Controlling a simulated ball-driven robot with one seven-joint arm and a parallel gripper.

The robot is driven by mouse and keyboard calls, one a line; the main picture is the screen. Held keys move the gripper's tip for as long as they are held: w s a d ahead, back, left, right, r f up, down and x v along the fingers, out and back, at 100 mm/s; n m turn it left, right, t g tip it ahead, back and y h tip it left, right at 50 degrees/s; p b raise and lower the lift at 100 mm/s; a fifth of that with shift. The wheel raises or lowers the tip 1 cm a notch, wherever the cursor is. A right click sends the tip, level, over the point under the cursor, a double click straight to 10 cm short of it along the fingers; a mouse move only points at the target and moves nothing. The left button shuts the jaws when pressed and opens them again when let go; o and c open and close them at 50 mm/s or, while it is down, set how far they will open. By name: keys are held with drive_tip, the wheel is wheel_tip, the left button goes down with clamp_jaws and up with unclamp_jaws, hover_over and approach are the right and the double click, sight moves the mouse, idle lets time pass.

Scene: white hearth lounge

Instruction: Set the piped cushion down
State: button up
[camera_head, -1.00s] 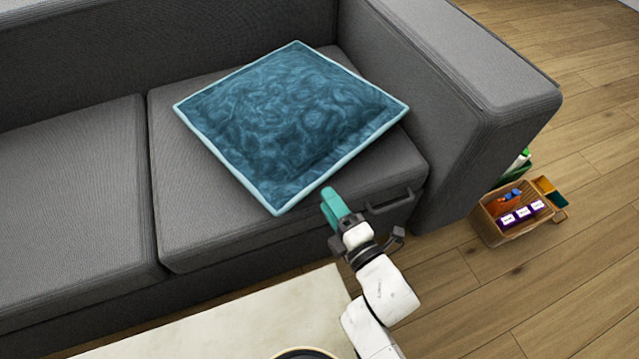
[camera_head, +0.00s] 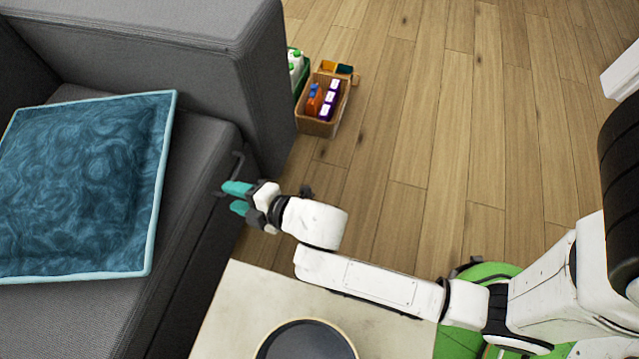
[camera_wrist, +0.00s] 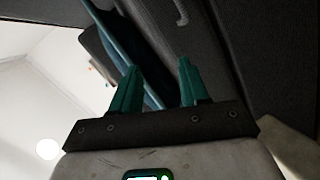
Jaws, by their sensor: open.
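The piped cushion (camera_head: 85,185) is blue with a swirled pattern and pale blue piping. It lies on the grey sofa seat (camera_head: 195,190) at the left of the head view, partly cut off by the picture edge. My gripper (camera_head: 228,198) has teal fingers and is in front of the sofa's front edge, to the right of the cushion and apart from it. In the wrist view my gripper (camera_wrist: 158,85) is open with nothing between the fingers. A blue edge, likely the cushion's (camera_wrist: 125,45), shows beyond the fingers.
The sofa arm (camera_head: 240,70) rises behind the gripper. A wooden crate (camera_head: 318,127) with small boxes and a green container (camera_head: 297,70) stand on the floor beside it. A pale table (camera_head: 235,310) with a dark round tray (camera_head: 305,345) is in front.

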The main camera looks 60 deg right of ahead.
drive_tip(key=s+d+f+m+g+h, duration=0.35)
drive_tip(key=s+d+m+g, duration=0.35)
drive_tip(key=s+d+m, duration=0.25)
drive_tip(key=s+d+m+g+y, duration=0.1)
drive_tip(key=s+m+g, duration=0.5)
drive_tip(key=s, duration=0.6)
drive_tip(key=shift+s+d+r, duration=0.2)
drive_tip(key=shift+s+r, duration=0.15)
drive_tip(key=shift+m, duration=0.25)
